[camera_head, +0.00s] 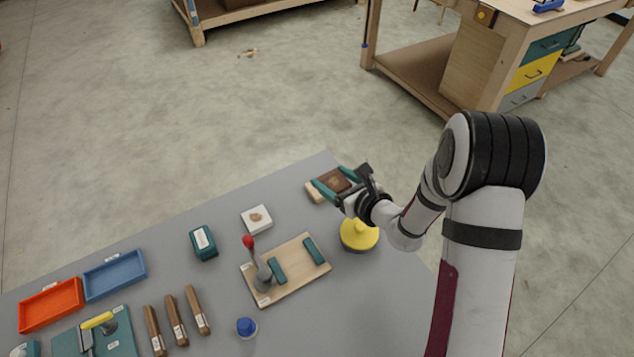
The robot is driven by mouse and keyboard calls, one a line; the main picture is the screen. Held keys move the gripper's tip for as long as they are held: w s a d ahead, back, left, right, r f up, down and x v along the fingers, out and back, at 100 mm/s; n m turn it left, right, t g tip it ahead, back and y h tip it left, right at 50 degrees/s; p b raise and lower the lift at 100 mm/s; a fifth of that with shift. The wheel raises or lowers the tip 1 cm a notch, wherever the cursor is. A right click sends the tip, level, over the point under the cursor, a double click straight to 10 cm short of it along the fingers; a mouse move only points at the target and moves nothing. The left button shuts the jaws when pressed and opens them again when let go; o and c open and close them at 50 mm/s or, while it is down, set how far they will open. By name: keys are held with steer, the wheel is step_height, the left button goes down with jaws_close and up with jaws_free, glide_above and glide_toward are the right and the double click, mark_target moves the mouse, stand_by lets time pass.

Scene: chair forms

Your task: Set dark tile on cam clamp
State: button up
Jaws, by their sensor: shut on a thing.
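The dark brown tile (333,180) is at the far right of the grey table, between the teal fingers of my gripper (337,183). My gripper is shut on it. Whether the tile is clear of the surface below is hard to tell. The cam clamp (298,286) is a light wooden board with two teal jaws and a grey lever with a red knob (248,241). It lies on the table nearer the camera, to the left of and below my gripper. No tile is between its jaws.
A pale wooden piece (313,193) shows beside the tile, partly hidden. A yellow round object (360,237) stands under my wrist. A white tile (257,219) and a dark green block (203,243) lie left of the gripper. Orange (51,304) and blue (114,275) trays sit far left.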

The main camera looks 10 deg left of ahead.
steer(key=s+a+r+n+g+y, duration=0.1)
steer(key=a+r+n+g+y, duration=0.15)
steer(key=a, duration=0.25)
steer(key=n+g+h, duration=0.3)
steer(key=n+g, duration=1.2)
steer(key=g, duration=0.1)
glide_above(281, 268)
steer(key=w+d, duration=0.2)
steer(key=w, duration=0.1)
steer(key=shift+y, duration=0.25)
step_height(281, 268, down, 5)
steer(key=shift+f, duration=0.2)
steer(key=shift+s+d+f, duration=0.15)
steer(key=shift+s+f, duration=0.05)
steer(key=shift+f, duration=2.8)
steer(key=shift+d+f, duration=0.1)
steer(key=shift+f, duration=0.45)
steer(key=o, duration=1.3)
